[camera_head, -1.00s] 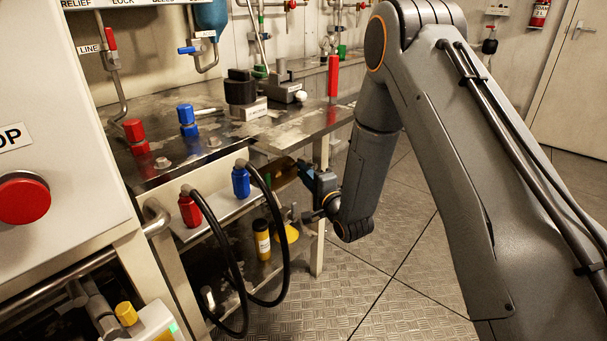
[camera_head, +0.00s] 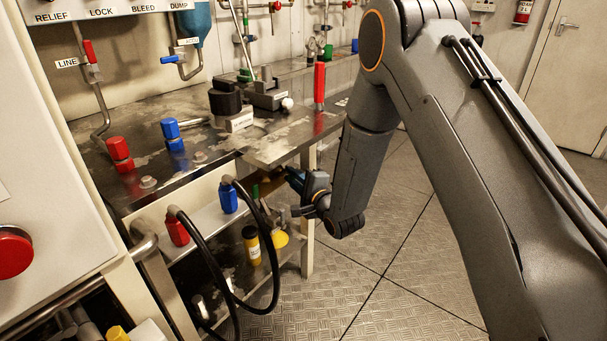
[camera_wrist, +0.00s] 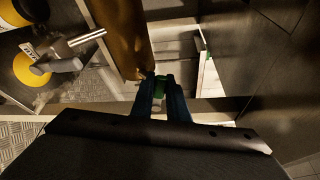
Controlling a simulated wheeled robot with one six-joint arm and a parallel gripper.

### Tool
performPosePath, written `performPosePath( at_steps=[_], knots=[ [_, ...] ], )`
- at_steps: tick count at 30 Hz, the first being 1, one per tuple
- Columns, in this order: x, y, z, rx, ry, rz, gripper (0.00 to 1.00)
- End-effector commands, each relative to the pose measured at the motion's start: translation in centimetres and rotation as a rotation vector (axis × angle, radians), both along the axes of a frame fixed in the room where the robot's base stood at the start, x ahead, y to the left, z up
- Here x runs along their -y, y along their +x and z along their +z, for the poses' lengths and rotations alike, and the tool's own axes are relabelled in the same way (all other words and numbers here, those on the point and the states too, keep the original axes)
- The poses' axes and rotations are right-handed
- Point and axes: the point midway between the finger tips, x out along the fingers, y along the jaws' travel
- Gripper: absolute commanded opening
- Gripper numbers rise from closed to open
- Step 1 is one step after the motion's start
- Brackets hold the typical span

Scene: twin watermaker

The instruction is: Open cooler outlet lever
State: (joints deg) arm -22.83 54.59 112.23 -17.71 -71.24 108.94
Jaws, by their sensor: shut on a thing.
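My gripper (camera_wrist: 160,100) is shut on a small green piece (camera_wrist: 160,84) in the wrist view, which looks like a lever grip. No label shows on it, so I cannot confirm that it is the cooler outlet lever. A brown cylindrical body (camera_wrist: 124,35), perhaps the cooler, lies just beyond and left of the fingers. In the head view my gripper (camera_head: 298,184) is low beside the bench, under its top. There the fingertips and the held piece are mostly hidden by the dark wrist and the bench.
The steel bench top (camera_head: 285,140) overhangs the gripper, and a bench leg (camera_head: 307,235) stands close by. A red upright handle (camera_head: 319,85) stands above. Floor at right is clear.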

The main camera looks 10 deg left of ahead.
Motion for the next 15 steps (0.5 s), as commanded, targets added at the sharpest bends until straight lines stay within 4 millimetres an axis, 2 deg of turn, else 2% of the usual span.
performPosePath(
  at_steps=[5, 6, 9, 15],
  knots=[
    [0.18, 0.22, 0.06, 0.002, 0.001, -0.006, 0.00],
    [0.18, 0.22, 0.07, 0.002, 0.001, -0.006, 0.19],
    [0.16, 0.19, 0.05, 0.003, 0.001, -0.005, 0.33],
    [0.13, 0.14, 0.04, 0.003, 0.001, -0.003, 0.33]
  ],
)
